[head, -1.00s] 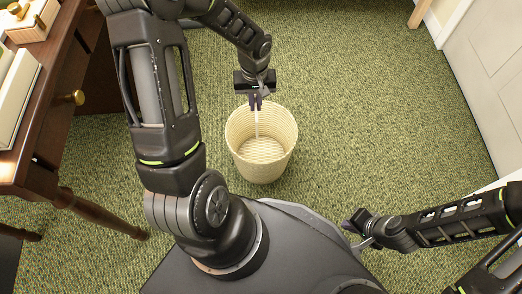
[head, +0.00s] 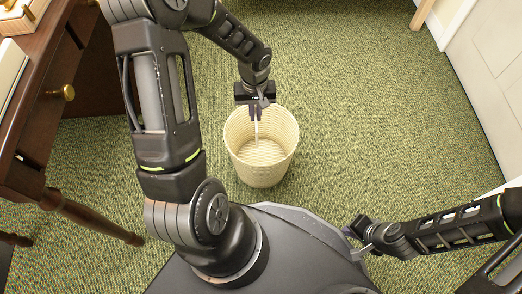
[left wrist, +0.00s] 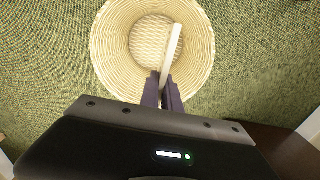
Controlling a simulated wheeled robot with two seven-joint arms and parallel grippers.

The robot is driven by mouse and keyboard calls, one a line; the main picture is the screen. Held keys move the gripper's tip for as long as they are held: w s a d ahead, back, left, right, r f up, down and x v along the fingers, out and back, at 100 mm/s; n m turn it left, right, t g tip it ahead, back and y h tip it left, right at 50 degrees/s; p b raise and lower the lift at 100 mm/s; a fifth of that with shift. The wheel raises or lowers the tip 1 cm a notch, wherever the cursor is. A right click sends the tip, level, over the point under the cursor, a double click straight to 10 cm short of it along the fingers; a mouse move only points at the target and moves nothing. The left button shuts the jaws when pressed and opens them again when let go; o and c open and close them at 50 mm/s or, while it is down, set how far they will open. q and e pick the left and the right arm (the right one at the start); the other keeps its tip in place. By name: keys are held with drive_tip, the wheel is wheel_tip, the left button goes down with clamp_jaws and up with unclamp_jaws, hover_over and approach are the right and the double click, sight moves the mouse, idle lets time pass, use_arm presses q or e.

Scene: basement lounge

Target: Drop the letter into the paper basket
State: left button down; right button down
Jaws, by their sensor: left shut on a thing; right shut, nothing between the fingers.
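The paper basket (head: 262,176) is a round, cream woven bin standing on the green carpet in the middle of the head view. It also shows in the left wrist view (left wrist: 110,45). My left gripper (head: 256,116) is over the far part of the basket's opening. It is shut on the letter (left wrist: 172,48), a thin white piece seen edge-on that points down into the opening. The letter also shows as a thin pale strip in the head view (head: 257,130). My right gripper (head: 352,232) is shut and empty, low at the right beside my base.
A dark wooden desk (head: 50,110) with a brass knob stands at the left, its turned leg (head: 95,218) reaching toward the basket side. A white door (head: 490,70) is at the right. Carpet around the basket (head: 370,110) is clear.

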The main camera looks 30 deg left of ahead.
use_arm(q)
drive_tip(key=shift+f, duration=0.15)
drive_tip(key=c, duration=1.5)
unclamp_jaws()
wheel_tip(320, 180, up, 8)
drive_tip(key=p, duration=0.3)
drive_tip(key=shift+f, duration=0.1)
